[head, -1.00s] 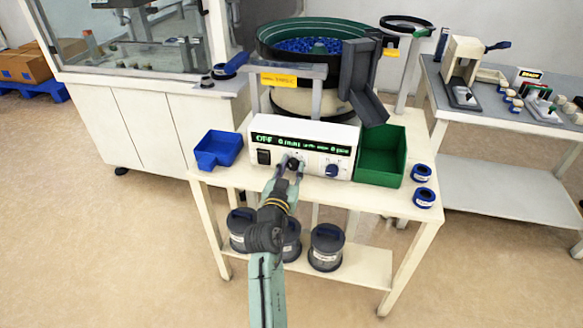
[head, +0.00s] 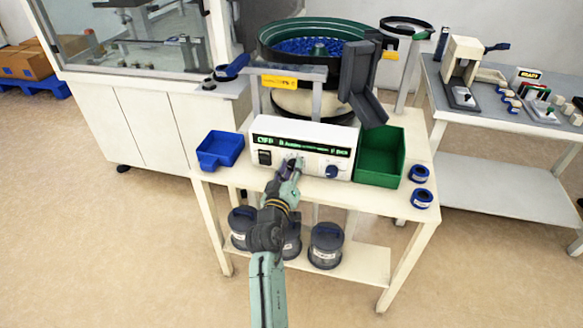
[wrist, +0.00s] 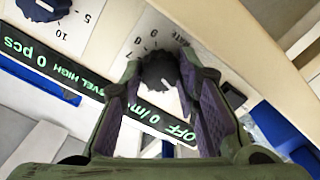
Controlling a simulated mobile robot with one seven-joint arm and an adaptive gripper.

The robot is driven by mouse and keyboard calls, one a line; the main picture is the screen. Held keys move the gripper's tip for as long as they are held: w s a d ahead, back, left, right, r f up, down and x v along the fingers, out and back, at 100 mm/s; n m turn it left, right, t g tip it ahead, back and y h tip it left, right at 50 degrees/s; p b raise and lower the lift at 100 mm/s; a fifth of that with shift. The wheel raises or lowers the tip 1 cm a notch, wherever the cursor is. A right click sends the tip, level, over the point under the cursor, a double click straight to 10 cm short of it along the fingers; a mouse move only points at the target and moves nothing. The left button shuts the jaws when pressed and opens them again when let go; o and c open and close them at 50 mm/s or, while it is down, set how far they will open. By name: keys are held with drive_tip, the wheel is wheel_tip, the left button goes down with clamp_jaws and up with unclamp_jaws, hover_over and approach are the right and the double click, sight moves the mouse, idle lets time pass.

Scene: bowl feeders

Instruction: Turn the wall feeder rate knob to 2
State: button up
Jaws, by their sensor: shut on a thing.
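The white control box (head: 310,159) stands on the feeder table, with a lit green display (head: 300,143) along its top front. The display shows OFF. My gripper (head: 290,166) is at the box's front, shut on a dark knob (wrist: 157,72) that sits between its two fingers in the wrist view. A printed scale with numbers lies around the knob; the pointer's setting cannot be made out. The fingers hide most of the knob in the head view. A second, blue knob (head: 332,171) is to the right, with its own 5 and 10 marks in the wrist view.
A blue bin (head: 219,150) is left of the box and a green bin (head: 381,160) right. A black switch (head: 265,157) is left of the gripper. The bowl feeder (head: 312,42) and its dark chute (head: 359,85) rise behind.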

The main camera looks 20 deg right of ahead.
idle(0.5)
drive_tip(key=o, duration=1.2)
drive_tip(key=shift+c, duration=0.2)
drive_tip(key=shift+s, duration=0.1)
drive_tip(key=v, duration=1.2)
